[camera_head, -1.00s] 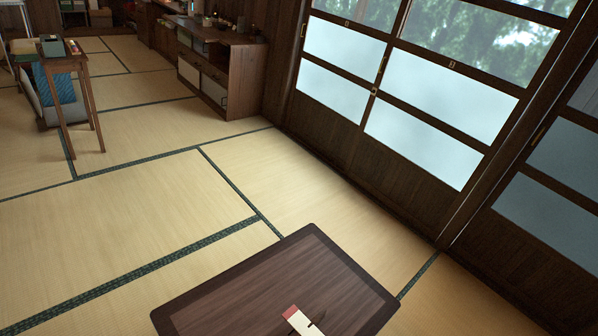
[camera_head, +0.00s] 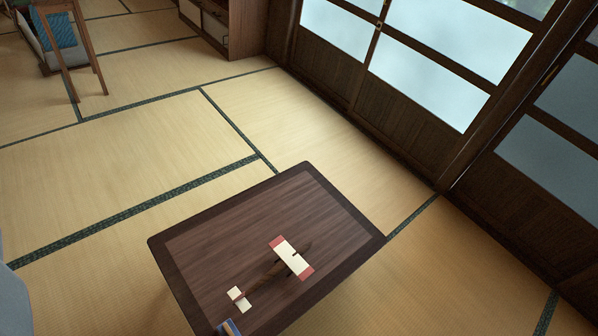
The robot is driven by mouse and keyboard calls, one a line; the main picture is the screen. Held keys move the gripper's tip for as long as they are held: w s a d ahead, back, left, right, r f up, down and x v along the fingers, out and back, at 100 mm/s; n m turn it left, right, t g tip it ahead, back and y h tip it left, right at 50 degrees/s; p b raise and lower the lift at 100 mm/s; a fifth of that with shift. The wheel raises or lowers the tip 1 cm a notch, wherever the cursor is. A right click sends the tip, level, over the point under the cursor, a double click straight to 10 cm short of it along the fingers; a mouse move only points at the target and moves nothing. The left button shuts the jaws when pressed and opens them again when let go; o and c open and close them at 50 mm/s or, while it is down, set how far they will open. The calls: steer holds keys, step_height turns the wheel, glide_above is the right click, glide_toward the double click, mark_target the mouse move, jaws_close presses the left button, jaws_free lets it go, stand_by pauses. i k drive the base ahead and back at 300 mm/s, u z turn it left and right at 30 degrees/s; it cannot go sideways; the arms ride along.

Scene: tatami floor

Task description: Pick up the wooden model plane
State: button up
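The wooden model plane (camera_head: 291,257) lies on the dark wooden low table (camera_head: 205,249) in the lower middle of the view. Its main wing is white with red tips, its body is brown, and its small white tail (camera_head: 239,298) points to the lower left. My gripper is not in view, so its state and its distance to the plane do not show.
A blue object (camera_head: 229,328) is at the table's near edge, cut off by the frame. Tatami floor (camera_head: 130,165) is clear left of and beyond the table. Sliding doors (camera_head: 400,130) run along the right. A small wooden stand (camera_head: 72,50) and a cabinet (camera_head: 222,28) stand at the back.

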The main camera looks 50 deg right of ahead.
mark_target(292, 259)
steer(key=z, duration=1.45)
steer(key=k, duration=0.4)
steer(key=u, duration=0.2)
steer(key=i, duration=0.5)
steer(key=u, duration=0.1)
